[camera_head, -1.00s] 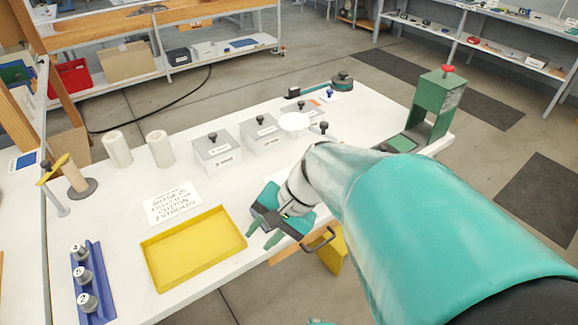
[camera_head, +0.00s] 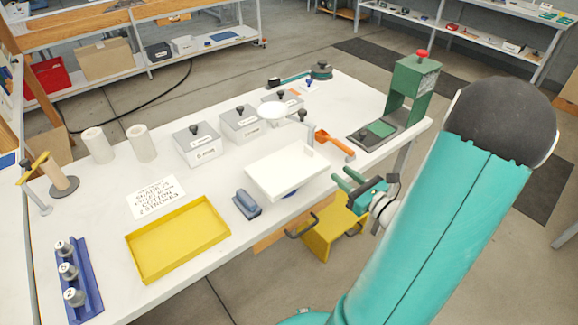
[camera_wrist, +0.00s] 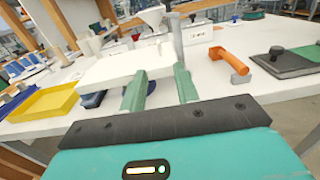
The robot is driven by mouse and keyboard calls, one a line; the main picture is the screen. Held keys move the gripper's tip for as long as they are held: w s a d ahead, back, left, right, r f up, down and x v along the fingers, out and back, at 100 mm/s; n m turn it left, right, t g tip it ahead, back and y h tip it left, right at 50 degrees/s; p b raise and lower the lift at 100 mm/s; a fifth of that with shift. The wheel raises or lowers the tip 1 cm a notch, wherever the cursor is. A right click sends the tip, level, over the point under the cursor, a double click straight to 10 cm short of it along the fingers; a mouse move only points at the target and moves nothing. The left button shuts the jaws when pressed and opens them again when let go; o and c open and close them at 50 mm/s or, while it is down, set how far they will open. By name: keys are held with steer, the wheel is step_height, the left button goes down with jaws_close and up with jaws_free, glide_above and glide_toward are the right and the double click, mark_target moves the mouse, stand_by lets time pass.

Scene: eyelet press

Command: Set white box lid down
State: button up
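A white shallow rectangular piece with a raised rim, which looks like the white box lid (camera_head: 287,168), lies at the front middle of the table. A bit of something blue (camera_head: 291,193) shows under its front edge. In the wrist view the lid (camera_wrist: 112,68) is ahead and to the left, partly behind a finger. My gripper (camera_head: 341,179) is just right of the lid, near the table's front edge. Its two green fingers (camera_wrist: 160,84) are apart with nothing between them. I cannot tell its exact height above the table.
A yellow tray (camera_head: 178,273) and a blue-grey block (camera_head: 246,203) are left of the lid. An orange-handled tool (camera_head: 334,143) lies behind my gripper. A green press (camera_head: 413,88) stands at right. Lidded grey boxes (camera_head: 197,147) and a white funnel (camera_head: 272,109) stand behind.

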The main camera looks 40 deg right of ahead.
mark_target(313, 153)
steer(key=w, duration=1.3)
steer(key=shift+w+a, duration=0.1)
steer(key=shift+a, duration=0.15)
steer(key=shift+c, duration=0.2)
jaws_close()
